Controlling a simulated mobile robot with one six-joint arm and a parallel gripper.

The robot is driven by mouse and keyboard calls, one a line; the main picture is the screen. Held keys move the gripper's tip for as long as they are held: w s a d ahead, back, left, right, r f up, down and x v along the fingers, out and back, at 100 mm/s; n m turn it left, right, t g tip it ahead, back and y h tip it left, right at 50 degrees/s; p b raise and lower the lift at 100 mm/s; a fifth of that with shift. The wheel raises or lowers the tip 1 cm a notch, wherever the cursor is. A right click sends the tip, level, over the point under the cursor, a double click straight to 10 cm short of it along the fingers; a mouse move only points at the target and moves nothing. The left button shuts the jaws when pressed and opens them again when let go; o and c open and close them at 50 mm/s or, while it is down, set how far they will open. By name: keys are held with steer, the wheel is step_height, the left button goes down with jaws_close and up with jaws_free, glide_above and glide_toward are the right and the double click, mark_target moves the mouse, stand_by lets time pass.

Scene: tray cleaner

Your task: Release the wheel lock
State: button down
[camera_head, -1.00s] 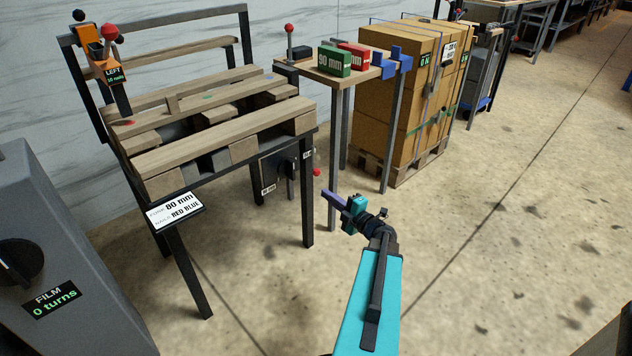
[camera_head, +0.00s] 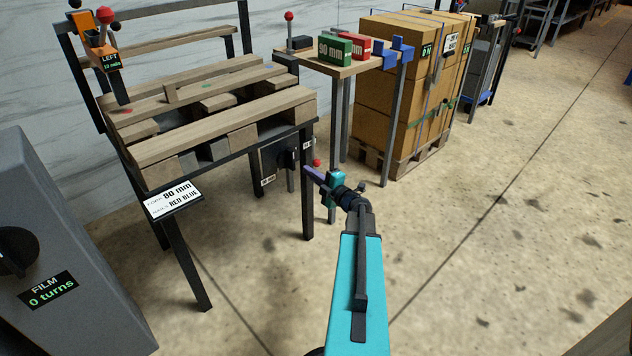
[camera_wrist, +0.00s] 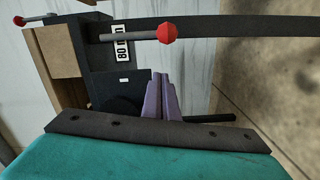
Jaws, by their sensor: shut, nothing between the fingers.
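I cannot tell which part is the wheel lock. My gripper (camera_head: 308,170) is shut and empty, just below and left of the red knob; its purple fingers (camera_wrist: 160,78) point towards the dark box.
The bench (camera_head: 306,205) has black legs and bears a wooden pallet (camera_head: 225,128). A small wooden table (camera_head: 330,65) with green and red boxes stands behind. Wrapped cartons (camera_head: 400,90) stand to the right. A grey film machine (camera_head: 70,260) is at left. The right floor is clear.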

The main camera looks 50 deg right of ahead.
steer(key=shift+w+d+f+b, duration=0.1)
steer(key=shift+d+f+b, duration=0.15)
steer(key=shift+d, duration=0.75)
steer(key=shift+d+f+b, duration=0.1)
steer(key=shift+d+b, duration=0.1)
steer(key=shift+d, duration=0.75)
steer(key=shift+w+a, duration=0.1)
